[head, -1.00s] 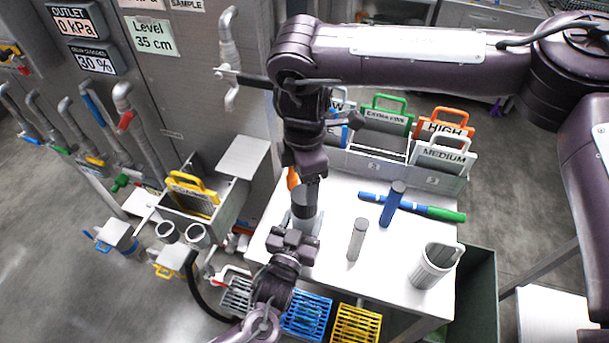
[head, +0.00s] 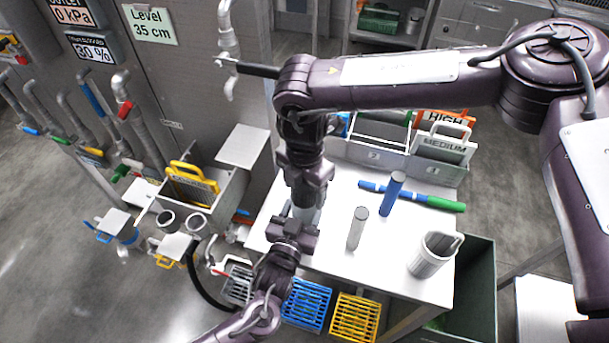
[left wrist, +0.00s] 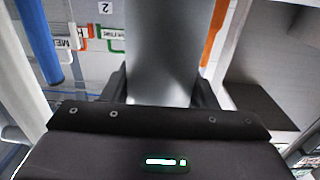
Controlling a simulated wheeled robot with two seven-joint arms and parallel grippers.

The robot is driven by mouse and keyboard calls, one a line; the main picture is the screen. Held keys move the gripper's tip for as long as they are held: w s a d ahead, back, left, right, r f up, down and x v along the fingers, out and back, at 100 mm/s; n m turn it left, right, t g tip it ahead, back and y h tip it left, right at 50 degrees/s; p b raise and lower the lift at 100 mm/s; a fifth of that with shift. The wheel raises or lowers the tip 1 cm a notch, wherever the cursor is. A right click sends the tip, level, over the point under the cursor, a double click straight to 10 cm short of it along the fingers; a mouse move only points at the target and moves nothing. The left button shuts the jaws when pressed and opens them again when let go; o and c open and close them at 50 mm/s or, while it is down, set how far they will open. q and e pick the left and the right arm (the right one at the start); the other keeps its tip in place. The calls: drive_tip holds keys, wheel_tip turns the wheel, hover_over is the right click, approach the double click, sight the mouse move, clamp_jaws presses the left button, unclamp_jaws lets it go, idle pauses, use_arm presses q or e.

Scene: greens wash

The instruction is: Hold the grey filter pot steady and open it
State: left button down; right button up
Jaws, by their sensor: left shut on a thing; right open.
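The grey filter pot (head: 309,215) stands upright on the white table, with a dark upper part (head: 305,199). My left gripper (head: 297,226) is shut on its body from the near side. In the left wrist view the smooth grey pot (left wrist: 165,50) rises between the two fingers (left wrist: 163,88). My right gripper (head: 307,184) points straight down over the pot, open, its fingers at the dark top. Whether they touch it is hidden by the hand and arm.
A grey cylinder (head: 357,228), a blue cylinder (head: 392,194) and a white cup (head: 434,256) stand right of the pot. A blue-green rod (head: 440,204) lies behind. Labelled plates fill a rack (head: 385,158) at the back. Blue (head: 306,305) and yellow (head: 354,318) baskets are in front.

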drive_tip(key=shift+f, duration=0.35)
drive_tip(key=c, duration=1)
drive_tip(key=n, duration=1.9)
drive_tip(key=shift+n, duration=0.3)
drive_tip(key=shift+r, duration=0.1)
drive_tip(key=shift+r, duration=0.2)
